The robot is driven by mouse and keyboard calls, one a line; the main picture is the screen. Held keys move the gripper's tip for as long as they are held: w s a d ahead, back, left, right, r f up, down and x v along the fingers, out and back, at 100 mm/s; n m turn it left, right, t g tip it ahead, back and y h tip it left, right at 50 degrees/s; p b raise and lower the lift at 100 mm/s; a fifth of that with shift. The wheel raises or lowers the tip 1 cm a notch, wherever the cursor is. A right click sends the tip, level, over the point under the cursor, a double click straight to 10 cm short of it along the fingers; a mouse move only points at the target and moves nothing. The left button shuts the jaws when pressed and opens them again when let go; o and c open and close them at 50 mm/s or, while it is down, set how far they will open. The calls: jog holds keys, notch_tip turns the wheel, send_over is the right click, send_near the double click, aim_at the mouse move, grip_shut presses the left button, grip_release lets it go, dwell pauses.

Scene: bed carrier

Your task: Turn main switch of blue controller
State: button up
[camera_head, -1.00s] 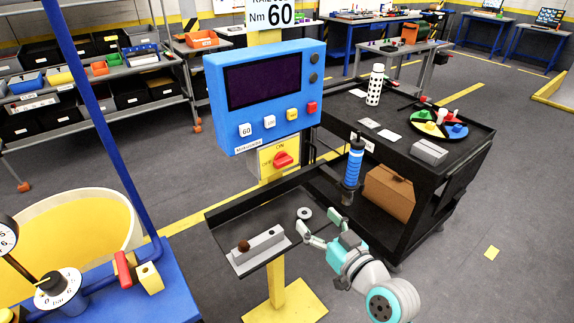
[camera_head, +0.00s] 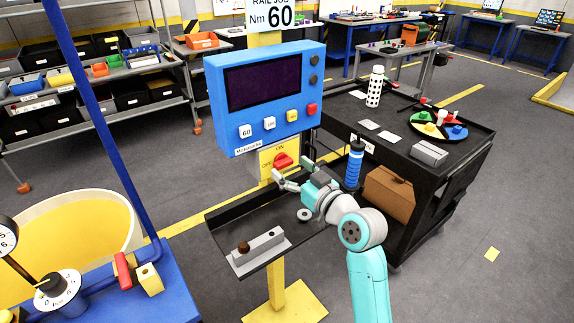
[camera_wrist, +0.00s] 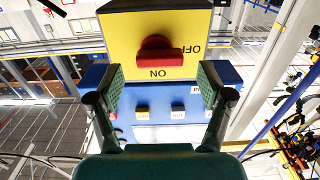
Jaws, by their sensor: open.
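The blue controller (camera_head: 262,92) stands on a yellow post, with a dark screen and several buttons. Its main switch is a red knob (camera_head: 283,160) on a yellow plate (camera_head: 266,162) below the blue box, marked ON and OFF. My gripper (camera_head: 291,180) is open and empty, just below and in front of the knob. In the wrist view the picture is upside down; the red knob (camera_wrist: 158,52) shows beyond and between the two fingertips (camera_wrist: 158,85), its bar lying level beside the ON mark. The fingers look apart from the knob.
A black tray (camera_head: 220,220) under the switch holds a grey block (camera_head: 262,246) and a ring (camera_head: 304,214). A black cart (camera_head: 455,155) stands at right, a blue bench (camera_head: 170,290) at front left.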

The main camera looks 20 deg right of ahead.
aim_at(282, 162)
jog(key=shift+x, duration=1.15)
jog(key=c, duration=1.2)
jog(key=shift+o, duration=0.2)
